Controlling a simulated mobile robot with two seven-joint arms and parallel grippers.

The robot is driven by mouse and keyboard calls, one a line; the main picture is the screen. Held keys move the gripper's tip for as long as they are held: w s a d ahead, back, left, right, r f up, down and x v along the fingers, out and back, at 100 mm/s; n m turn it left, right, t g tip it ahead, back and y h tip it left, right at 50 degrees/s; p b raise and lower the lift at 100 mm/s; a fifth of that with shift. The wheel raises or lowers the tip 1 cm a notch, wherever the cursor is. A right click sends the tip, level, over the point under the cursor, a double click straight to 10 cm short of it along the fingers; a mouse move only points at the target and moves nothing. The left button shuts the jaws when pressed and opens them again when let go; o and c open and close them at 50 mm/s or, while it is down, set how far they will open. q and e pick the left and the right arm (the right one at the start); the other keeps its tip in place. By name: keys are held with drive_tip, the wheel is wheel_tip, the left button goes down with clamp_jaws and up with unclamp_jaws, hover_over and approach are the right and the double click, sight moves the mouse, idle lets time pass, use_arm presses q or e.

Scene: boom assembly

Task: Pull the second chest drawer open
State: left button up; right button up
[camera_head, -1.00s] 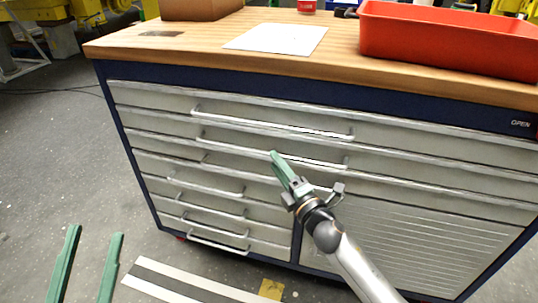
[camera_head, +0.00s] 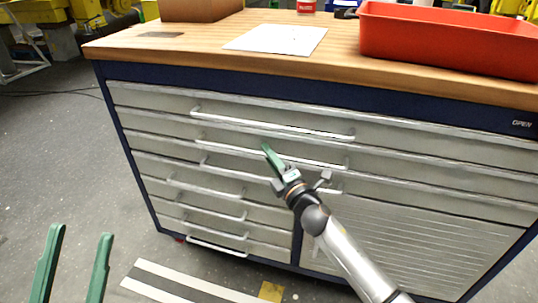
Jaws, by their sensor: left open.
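The chest has a blue frame and grey drawers. Its second drawer (camera_head: 160,121) from the top looks closed, its front level with those around it. Its long handle (camera_head: 315,162) runs across the front. My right gripper (camera_head: 266,148) comes from below right, and its green fingertips overlap the middle of this handle. I cannot tell whether they touch it or whether the fingers are apart, as they line up in this view. My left gripper (camera_head: 81,231) is open and empty over the floor at lower left, its two green fingers wide apart.
The wooden top (camera_head: 190,60) carries a red bin (camera_head: 450,42), a white sheet (camera_head: 277,39) and a brown box (camera_head: 200,9). The top drawer's handle (camera_head: 270,124) lies just above my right fingertips.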

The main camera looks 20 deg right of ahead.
clamp_jaws()
idle(1.0)
